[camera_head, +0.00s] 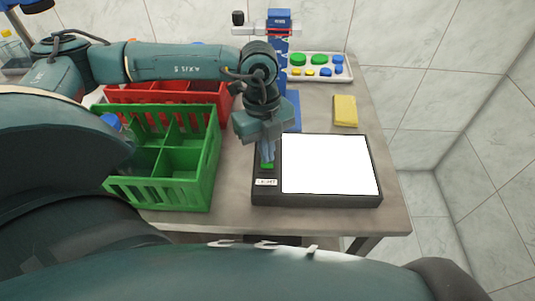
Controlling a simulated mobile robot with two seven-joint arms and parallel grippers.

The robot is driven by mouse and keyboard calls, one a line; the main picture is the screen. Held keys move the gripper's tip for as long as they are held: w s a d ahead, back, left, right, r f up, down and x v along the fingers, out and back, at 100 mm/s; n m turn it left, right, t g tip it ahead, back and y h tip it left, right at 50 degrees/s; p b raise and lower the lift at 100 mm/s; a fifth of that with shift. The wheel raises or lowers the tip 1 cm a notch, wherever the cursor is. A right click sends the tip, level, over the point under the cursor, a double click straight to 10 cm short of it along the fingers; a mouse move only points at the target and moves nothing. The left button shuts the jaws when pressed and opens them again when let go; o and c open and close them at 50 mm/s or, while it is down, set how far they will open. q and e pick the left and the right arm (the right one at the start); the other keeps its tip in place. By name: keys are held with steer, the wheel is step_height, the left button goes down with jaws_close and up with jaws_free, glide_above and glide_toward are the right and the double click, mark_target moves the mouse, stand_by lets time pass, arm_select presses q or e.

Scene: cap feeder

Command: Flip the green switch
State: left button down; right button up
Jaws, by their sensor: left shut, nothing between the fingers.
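The green switch (267,166) is on the left side of a black light box (330,199) with a bright white panel (328,164). A small white label sits just below the switch. My left gripper (267,156) points down over the switch, with its fingers shut and empty. Its fingertips are right at the switch and cover part of it; I cannot tell whether they touch. The white panel looks brightly lit or plain white. My right gripper is not in view.
A green divided crate (209,183) stands left of the light box, with a red crate (118,95) behind it. A yellow sponge (345,111) lies behind the box. A white tray (298,78) with coloured caps is at the back. The table's right edge is close.

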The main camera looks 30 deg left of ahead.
arm_select(q)
steer(key=shift+f, duration=0.35)
steer(key=shift+r, duration=0.1)
steer(key=shift+r+p, duration=2.3)
steer(key=shift+r, duration=1.2)
